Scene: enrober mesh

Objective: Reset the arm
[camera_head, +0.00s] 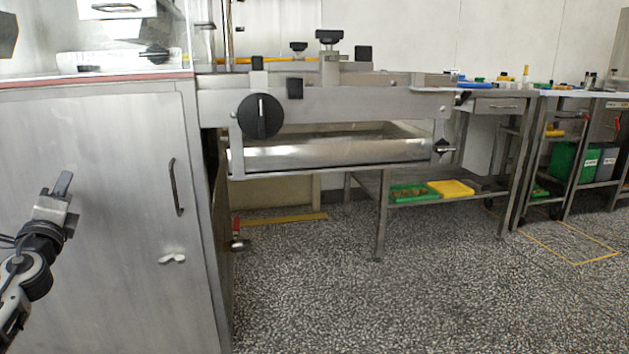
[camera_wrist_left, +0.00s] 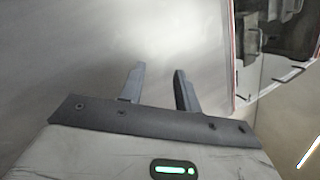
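My left gripper (camera_head: 62,188) is at the left of the head view, raised in front of the steel cabinet (camera_head: 100,240). In the left wrist view its two fingers (camera_wrist_left: 160,85) stand apart with nothing between them. Behind the fingers is a plain pale grey surface. My right gripper is not in view. The enrober frame (camera_head: 340,104) stands right of the cabinet, with a large black knob (camera_head: 259,116) and a shiny roller or tray edge (camera_head: 330,155) below it.
The cabinet has a dark door handle (camera_head: 177,187). Steel tables (camera_head: 500,90) stand along the back wall at the right. A green tray (camera_head: 413,194) and a yellow tray (camera_head: 450,188) lie on a low shelf. The speckled floor (camera_head: 430,290) in front is clear.

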